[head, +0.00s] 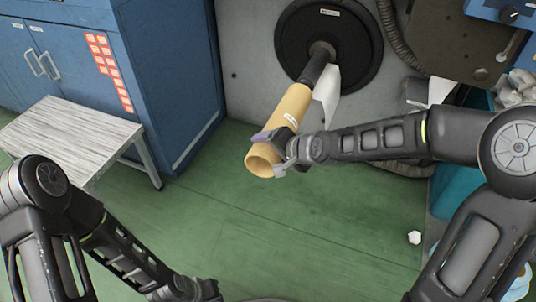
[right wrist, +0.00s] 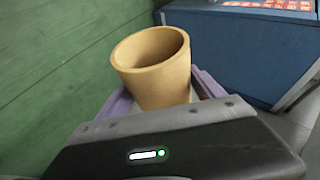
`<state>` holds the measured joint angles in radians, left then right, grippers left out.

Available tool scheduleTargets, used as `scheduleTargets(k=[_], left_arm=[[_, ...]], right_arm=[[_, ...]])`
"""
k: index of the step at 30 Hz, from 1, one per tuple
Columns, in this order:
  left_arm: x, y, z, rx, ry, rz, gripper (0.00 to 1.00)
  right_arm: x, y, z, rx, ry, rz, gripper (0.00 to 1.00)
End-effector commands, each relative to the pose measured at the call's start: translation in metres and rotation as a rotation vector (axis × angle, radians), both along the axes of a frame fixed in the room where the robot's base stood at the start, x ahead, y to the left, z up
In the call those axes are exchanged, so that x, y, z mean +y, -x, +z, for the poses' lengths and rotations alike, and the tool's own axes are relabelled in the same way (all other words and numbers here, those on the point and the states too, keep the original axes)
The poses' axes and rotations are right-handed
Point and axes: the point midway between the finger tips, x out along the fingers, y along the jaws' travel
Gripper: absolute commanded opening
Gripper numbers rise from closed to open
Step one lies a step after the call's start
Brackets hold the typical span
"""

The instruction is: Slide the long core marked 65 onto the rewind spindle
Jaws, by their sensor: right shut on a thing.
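The long core (head: 285,115) is a tan cardboard tube with a small white label; its marking is too small to read. My right gripper (head: 273,147) is shut on it near its open near end, which also shows between the purple finger pads in the right wrist view (right wrist: 155,70). The core slants up toward the rewind spindle (head: 317,68), a dark rod standing out from a black round flange (head: 345,40). The core's far end meets the spindle in the picture; I cannot tell how far it is around it. My left gripper (head: 188,291) is low at the bottom edge, its jaws unclear.
A blue cabinet (head: 165,75) and a small wooden-topped table (head: 70,130) stand at the left. White sheet (head: 328,92) hangs beside the spindle. A ribbed hose (head: 398,45) runs right of the flange.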

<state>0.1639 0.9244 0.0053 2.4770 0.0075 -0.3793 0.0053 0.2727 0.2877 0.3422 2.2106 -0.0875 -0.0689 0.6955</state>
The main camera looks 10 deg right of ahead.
Motion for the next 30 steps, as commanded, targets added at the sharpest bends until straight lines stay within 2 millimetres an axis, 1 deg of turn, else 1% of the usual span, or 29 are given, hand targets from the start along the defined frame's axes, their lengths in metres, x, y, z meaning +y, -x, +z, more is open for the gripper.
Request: scheduleTargets(k=[1,30], left_arm=[[0.0,0.0,0.001,0.0,0.0,0.0,0.0],[0.0,0.002,0.01,0.004,0.001,-0.003,0.0]], right_arm=[[-0.002,-0.004,0.002,-0.004,0.0,-0.001,0.13],[-0.042,-0.066,0.002,-0.004,0.001,0.0,0.13]])
